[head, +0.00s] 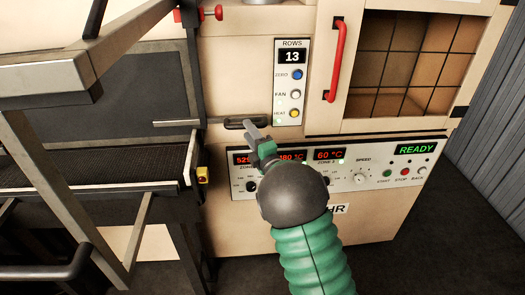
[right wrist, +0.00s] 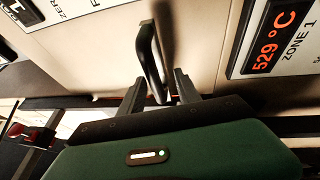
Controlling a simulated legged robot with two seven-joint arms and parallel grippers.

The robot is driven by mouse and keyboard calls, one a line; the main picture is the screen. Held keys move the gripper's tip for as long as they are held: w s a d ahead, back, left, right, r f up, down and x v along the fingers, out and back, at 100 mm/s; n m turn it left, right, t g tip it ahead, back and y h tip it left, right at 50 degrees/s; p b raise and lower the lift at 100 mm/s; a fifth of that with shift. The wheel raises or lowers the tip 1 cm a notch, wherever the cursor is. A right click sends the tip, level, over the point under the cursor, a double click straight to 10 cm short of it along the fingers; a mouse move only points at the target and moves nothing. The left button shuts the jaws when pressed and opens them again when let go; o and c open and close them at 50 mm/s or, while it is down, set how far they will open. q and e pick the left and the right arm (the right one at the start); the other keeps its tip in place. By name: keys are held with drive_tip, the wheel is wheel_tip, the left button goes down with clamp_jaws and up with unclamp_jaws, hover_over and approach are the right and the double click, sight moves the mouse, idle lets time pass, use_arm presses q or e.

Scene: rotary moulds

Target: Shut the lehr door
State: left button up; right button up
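The lehr is the cream cabinet (head: 225,70) with a control panel along its front. A dark handle (head: 236,124) stands out from its face, in line with a thin grey bar running left. My right gripper (head: 254,133) is at this handle. In the right wrist view the dark handle (right wrist: 151,62) reaches between the two separated fingers (right wrist: 160,92), with a gap visible, so the gripper looks open around it. A dark panel (head: 140,85) fills the cabinet's left part; I cannot tell whether it is the door. My left gripper is not in view.
A red upright handle (head: 336,60) stands beside a gridded window or opening (head: 405,60) at right. The control panel (head: 400,165) reads READY, with displays and knobs near my right gripper. A dark mesh belt (head: 100,170) and grey metal frame (head: 60,75) occupy the left.

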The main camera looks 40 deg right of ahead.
drive_tip(key=v, duration=1.4)
drive_tip(key=shift+s, duration=0.2)
drive_tip(key=shift+d+f, duration=0.1)
drive_tip(key=s+a+f+m+g+y, duration=0.1)
drive_tip(key=s+a+f+m+g, duration=0.1)
drive_tip(key=a+f+m+g, duration=0.5)
drive_tip(key=s+a+f+m+g+y, duration=0.1)
drive_tip(key=s+a+f+m+g, duration=0.2)
drive_tip(key=a+f+m+g, duration=0.45)
drive_tip(key=s+a+f+m+g+y, duration=0.15)
drive_tip(key=s+a+f, duration=0.25)
drive_tip(key=s, duration=0.5)
wheel_tip(320, 180, up, 14)
drive_tip(key=s+a+m+g+p, duration=0.1)
drive_tip(key=p, duration=1.3)
drive_tip(key=shift+s+r, duration=0.25)
drive_tip(key=shift+s, duration=0.05)
